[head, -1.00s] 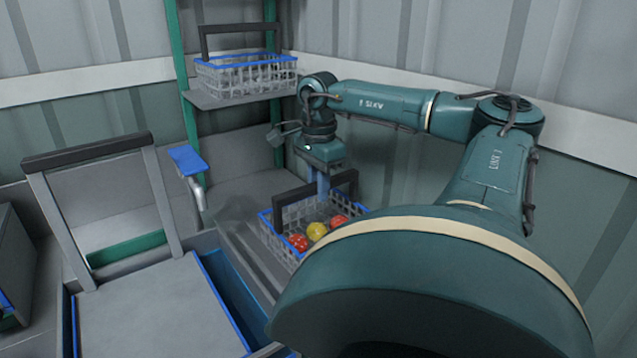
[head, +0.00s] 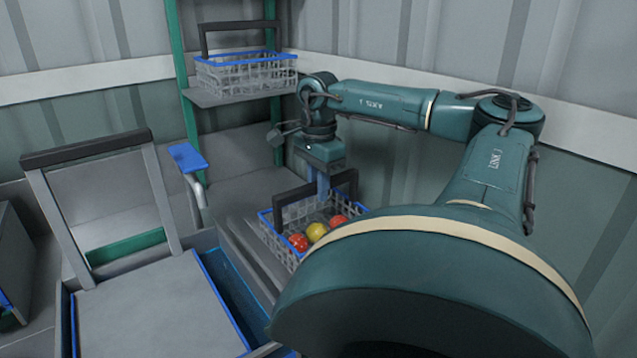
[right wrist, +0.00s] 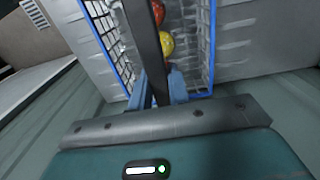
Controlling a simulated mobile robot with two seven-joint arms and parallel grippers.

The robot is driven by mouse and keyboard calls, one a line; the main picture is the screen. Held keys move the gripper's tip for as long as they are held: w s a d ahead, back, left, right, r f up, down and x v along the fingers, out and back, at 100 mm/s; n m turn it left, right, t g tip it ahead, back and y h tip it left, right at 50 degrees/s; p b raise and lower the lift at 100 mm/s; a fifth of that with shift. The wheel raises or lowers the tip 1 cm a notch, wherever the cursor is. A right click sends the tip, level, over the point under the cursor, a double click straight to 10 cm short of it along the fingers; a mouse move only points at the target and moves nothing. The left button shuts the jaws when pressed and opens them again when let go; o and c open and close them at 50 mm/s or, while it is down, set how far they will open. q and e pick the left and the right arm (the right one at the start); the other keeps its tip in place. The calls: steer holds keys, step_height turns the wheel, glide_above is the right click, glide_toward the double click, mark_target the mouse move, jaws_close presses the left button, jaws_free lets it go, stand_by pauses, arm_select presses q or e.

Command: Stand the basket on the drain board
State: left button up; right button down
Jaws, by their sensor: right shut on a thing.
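The basket (head: 285,243) is a grey mesh basket with a blue rim and a dark handle, holding red and yellow tomatoes. It sits upright at the centre of the head view, on or just over the grey ribbed drain board (head: 243,232); I cannot tell whether it touches. My right gripper (head: 321,190) is above the basket, shut on its dark handle. In the right wrist view the handle (right wrist: 145,40) runs between the blue fingers (right wrist: 160,95), with the blue-rimmed basket (right wrist: 212,40) beyond. My left gripper is not in view.
A blue-edged sink basin (head: 235,285) with a grey cover lies left of the basket. A tap with a blue lever (head: 187,157) stands behind it. A second, empty-looking basket (head: 247,75) sits on a shelf at the back. The wall is close on the right.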

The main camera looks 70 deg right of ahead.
steer(key=shift+f+b, duration=0.45)
steer(key=c, duration=1.3)
jaws_free()
steer(key=shift+c, duration=1.3)
steer(key=shift+r+p, duration=2.75)
steer(key=shift+r, duration=0.75)
steer(key=shift+s+f, duration=0.1)
